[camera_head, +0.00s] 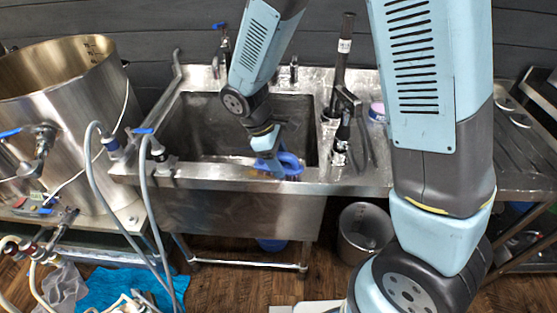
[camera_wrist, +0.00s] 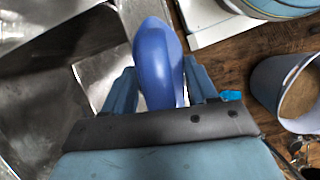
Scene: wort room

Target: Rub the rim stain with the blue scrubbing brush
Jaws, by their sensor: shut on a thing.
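The blue scrubbing brush (camera_head: 291,161) is in my gripper (camera_head: 274,166), at the front rim of the steel sink (camera_head: 235,172), toward its right end. In the wrist view the brush (camera_wrist: 157,62) shows as a smooth blue rounded body between the two fingers of my gripper (camera_wrist: 161,88), which are shut on it. Its bristles are hidden. The sink's rim (camera_wrist: 107,78) passes below the brush in the wrist view. I cannot tell whether the brush touches the rim. I cannot make out the rim stain in either view.
A large steel kettle (camera_head: 70,95) stands left of the sink. Grey hoses (camera_head: 92,175) hang over the sink's left front. A tap (camera_head: 340,75) stands at its right. A bucket (camera_head: 362,232) and a blue cloth (camera_head: 112,287) are on the wooden floor.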

